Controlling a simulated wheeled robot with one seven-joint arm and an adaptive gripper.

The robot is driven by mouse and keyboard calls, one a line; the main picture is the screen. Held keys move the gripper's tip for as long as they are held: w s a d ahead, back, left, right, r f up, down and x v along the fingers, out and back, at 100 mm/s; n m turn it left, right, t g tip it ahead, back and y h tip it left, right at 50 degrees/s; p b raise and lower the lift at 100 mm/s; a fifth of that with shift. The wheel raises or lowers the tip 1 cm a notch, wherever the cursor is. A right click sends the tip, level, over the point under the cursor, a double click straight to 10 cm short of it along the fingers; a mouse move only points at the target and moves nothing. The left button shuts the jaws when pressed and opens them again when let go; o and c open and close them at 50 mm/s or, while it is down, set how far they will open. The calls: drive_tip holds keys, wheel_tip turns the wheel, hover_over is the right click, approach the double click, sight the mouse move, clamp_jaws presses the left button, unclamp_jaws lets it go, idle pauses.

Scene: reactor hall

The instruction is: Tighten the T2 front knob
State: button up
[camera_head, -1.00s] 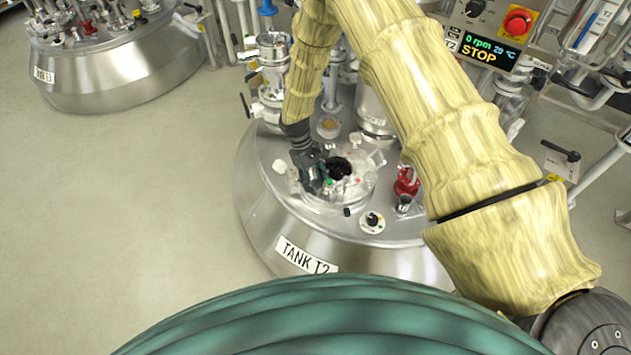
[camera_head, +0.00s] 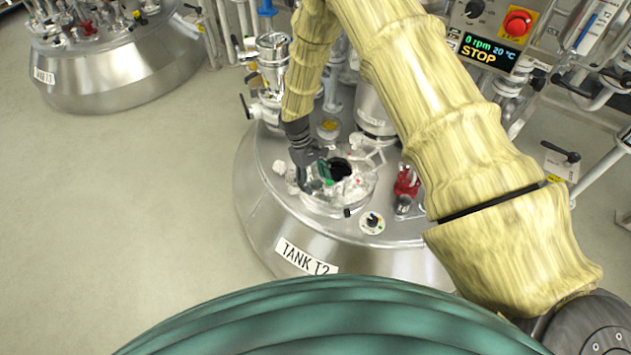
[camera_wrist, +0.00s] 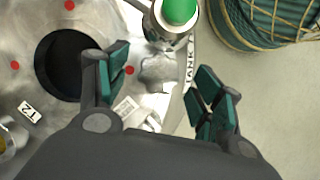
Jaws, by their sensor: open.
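My gripper (camera_wrist: 160,92) is open, with its two dark green finger pads apart, above the lid of tank T2. A grey lobed knob (camera_wrist: 158,72) lies between and slightly beyond the fingertips in the wrist view, near the tank's rim. I see no contact between fingers and knob. In the head view my gripper (camera_head: 316,174) is over the left front part of the round lid (camera_head: 335,207) and hides part of it. The knob cannot be made out clearly there. The tank label (camera_head: 306,257) is on the near side wall.
A dark open port (camera_wrist: 63,65) is left of the fingers in the wrist view. A green-topped fitting (camera_wrist: 180,10) stands close beyond the knob. A red valve (camera_head: 406,182) is right of the lid. The control box reads STOP (camera_head: 480,54). Clear floor lies left.

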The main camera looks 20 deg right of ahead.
drive_tip(key=v, duration=1.1)
